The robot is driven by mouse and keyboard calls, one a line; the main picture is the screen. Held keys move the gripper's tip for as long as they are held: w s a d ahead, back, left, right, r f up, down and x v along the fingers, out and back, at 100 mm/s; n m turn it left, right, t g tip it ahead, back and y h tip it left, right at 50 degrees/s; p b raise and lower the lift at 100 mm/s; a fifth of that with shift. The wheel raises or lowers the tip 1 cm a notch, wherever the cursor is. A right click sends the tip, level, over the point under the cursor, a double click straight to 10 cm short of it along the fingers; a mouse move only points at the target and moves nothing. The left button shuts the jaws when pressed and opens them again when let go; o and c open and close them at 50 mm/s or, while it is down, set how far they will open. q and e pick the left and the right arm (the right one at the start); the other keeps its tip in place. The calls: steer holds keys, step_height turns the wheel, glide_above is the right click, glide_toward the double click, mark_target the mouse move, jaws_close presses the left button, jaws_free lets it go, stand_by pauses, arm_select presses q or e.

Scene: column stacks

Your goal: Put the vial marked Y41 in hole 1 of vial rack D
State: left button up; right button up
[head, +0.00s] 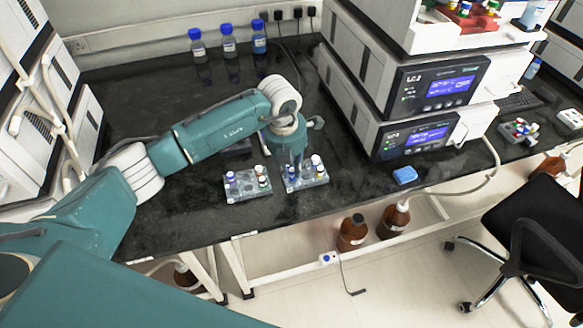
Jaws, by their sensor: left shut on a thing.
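Two small clear vial racks stand side by side on the dark bench: a left rack (246,194) and a right rack (307,183). Both hold several vials with coloured caps, white, purple, red and yellow among them. The marks on vials and racks are too small to read, so I cannot tell which is Y41 or rack D. My left gripper (292,163) points down at the back left of the right rack. It is shut on a vial, which the gripper mostly hides; I cannot tell whether it sits in a hole. My right gripper is not in view.
Blue-capped bottles (229,41) stand along the back wall. Stacked instruments (432,90) rise to the right of the racks. A blue block (405,175) lies near the front edge. Another rack (520,131) stands far right. The bench left of the racks is bare.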

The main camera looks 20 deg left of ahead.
arm_select(q)
steer(key=shift+f+b, duration=0.55)
stand_by(0.8)
steer(key=shift+f+b, duration=0.4)
steer(key=shift+f, duration=0.05)
steer(key=o, duration=1.2)
steer(key=shift+r, duration=0.1)
steer(key=shift+r+p, duration=1.75)
steer(key=shift+r, duration=1.15)
